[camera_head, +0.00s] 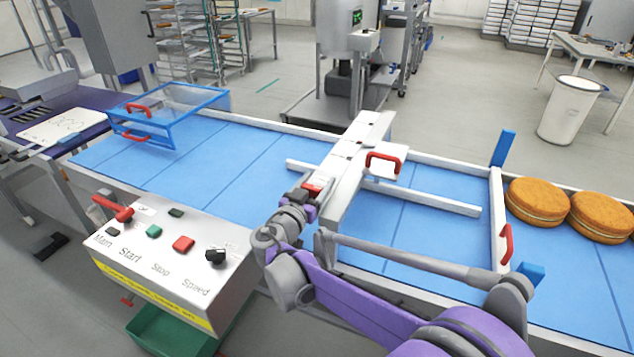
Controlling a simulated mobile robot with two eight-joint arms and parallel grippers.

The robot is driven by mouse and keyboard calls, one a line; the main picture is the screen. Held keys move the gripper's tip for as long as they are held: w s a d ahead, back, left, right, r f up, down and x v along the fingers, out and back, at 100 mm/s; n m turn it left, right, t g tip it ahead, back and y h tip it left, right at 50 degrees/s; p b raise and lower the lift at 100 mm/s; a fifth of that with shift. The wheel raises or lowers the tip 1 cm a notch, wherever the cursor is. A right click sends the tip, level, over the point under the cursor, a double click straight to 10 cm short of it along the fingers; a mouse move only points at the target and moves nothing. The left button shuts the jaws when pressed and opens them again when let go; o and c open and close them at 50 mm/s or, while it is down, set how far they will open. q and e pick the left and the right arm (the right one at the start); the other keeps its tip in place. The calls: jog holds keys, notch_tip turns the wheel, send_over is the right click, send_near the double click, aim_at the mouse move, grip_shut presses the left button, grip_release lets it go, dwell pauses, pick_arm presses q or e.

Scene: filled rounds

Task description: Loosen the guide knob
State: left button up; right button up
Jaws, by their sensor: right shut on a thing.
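My purple and grey right arm reaches in from the lower right to the near side of the white crossbar (357,150) over the blue conveyor. My right gripper (308,192) is shut at a small red part, which I take to be the guide knob (313,187). The gripper and wrist cover most of the knob, so its turn angle is hidden. White guide rails (425,198) run lengthwise under the crossbar. A bracket with a red handle (383,160) sits on the crossbar's right side. My left gripper is not in view.
A control box (160,262) with a red lever, buttons and a black speed dial stands at the near left. A blue-framed clear guard (170,110) stands at the belt's far left.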

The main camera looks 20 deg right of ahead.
jog(key=c, duration=0.3)
jog(key=shift+c, duration=0.2)
